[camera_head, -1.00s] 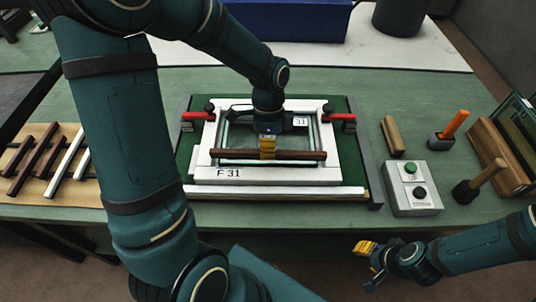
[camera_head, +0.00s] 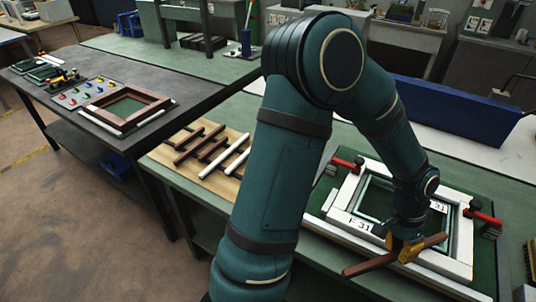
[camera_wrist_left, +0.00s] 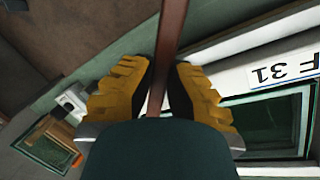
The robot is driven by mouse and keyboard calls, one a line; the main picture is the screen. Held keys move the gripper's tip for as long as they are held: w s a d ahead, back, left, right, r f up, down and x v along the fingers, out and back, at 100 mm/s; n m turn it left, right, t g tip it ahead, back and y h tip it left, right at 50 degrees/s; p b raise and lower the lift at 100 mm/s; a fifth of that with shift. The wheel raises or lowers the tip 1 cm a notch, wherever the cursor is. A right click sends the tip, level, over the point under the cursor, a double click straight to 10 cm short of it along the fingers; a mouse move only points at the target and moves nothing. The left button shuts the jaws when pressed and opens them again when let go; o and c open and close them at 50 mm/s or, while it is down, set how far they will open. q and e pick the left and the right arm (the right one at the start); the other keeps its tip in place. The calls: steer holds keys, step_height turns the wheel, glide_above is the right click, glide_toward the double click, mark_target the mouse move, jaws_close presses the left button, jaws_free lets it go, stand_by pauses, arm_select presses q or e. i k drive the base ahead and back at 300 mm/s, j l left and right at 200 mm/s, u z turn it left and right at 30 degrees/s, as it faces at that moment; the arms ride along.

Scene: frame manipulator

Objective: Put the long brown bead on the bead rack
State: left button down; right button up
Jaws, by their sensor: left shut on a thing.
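The long brown bead (camera_head: 362,266) is clasped across the yellow fingers of my left gripper (camera_head: 404,250), over the front edge of the white frame (camera_head: 345,190). In the left wrist view the bead (camera_wrist_left: 170,35) runs between the two fingers of my left gripper (camera_wrist_left: 162,85). The bead looks raised off the frame, slanting across its front right part. The bead rack (camera_head: 162,153), a light wooden board with several brown and white bars on it, lies to the left of my arm. My right gripper is out of view.
Red-handled clamps (camera_head: 347,164) (camera_head: 484,217) stand at the frame's sides. A dark side table (camera_head: 60,100) at left holds a brown frame (camera_head: 125,108) and small coloured parts. A blue box (camera_head: 455,108) stands behind the work. My left arm hides part of the bench.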

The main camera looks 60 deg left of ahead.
mark_target(180, 135)
steer(key=k+j+z, duration=0.15)
steer(key=k+j, duration=0.9)
steer(key=j, duration=0.2)
steer(key=k+j+z, duration=0.1)
steer(key=j, duration=0.3)
steer(key=k+j+z, duration=0.1)
steer(key=k+j, duration=0.15)
steer(key=j, duration=0.15)
steer(key=k+j, duration=0.2)
steer(key=j, duration=0.15)
steer(key=k+j+z, duration=0.1)
steer(key=j, duration=0.3)
steer(key=k+j, duration=0.15)
steer(key=j, duration=0.25)
steer(key=k+j+z, duration=0.15)
steer(key=j, duration=0.95)
steer(key=i, duration=0.05)
